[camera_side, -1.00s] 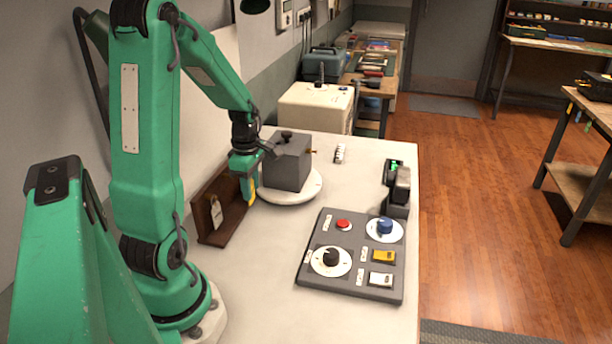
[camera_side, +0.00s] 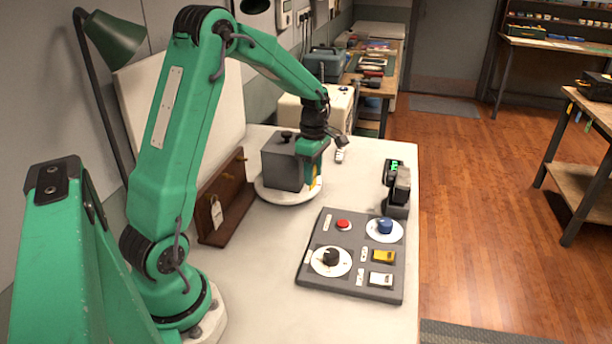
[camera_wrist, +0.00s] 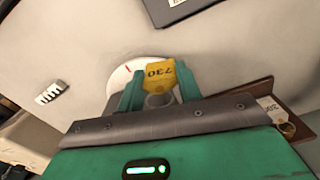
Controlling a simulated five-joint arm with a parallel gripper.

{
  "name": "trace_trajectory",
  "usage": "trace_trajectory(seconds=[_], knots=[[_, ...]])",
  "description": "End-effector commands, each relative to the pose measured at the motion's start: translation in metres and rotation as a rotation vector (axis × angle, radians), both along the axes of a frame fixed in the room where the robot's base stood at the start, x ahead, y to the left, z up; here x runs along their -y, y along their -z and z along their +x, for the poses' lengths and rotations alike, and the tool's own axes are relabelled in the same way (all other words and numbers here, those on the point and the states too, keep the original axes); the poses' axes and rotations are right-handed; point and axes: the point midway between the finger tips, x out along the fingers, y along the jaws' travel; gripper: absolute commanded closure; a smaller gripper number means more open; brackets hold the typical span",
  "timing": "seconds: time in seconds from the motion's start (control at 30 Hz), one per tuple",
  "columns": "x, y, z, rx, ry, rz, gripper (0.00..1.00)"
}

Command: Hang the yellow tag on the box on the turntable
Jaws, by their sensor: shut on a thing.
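The yellow tag (camera_wrist: 161,73) is held between the fingers of my gripper (camera_wrist: 160,94), with its number upside down in the wrist view. In the side view my gripper (camera_side: 312,172) is at the right side of the grey box (camera_side: 282,165), and only a sliver of the yellow tag (camera_side: 313,183) shows. The box stands on the white round turntable (camera_side: 275,194) and has a dark knob on top. The peg on the box's right side is hidden behind my gripper. I cannot tell whether the tag touches the box.
A brown wooden rack (camera_side: 224,212) with a pale tag (camera_side: 217,212) stands left of the turntable. A control panel (camera_side: 318,285) with knobs and buttons lies in front. A black device with a green display (camera_side: 397,190) stands at right. A small white striped block (camera_wrist: 50,91) is behind.

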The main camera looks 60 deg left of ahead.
Motion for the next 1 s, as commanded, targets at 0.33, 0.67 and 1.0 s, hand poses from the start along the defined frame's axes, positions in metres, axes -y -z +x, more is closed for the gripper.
trace_trajectory(seconds=[0.33,0.67,1.0], knots=[[-0.009,0.003,0.064,0.000,-0.130,0.000,0.86],[-0.012,0.006,0.091,0.000,-0.194,0.000,0.86],[-0.012,0.006,0.092,0.000,-0.199,0.000,0.86]])
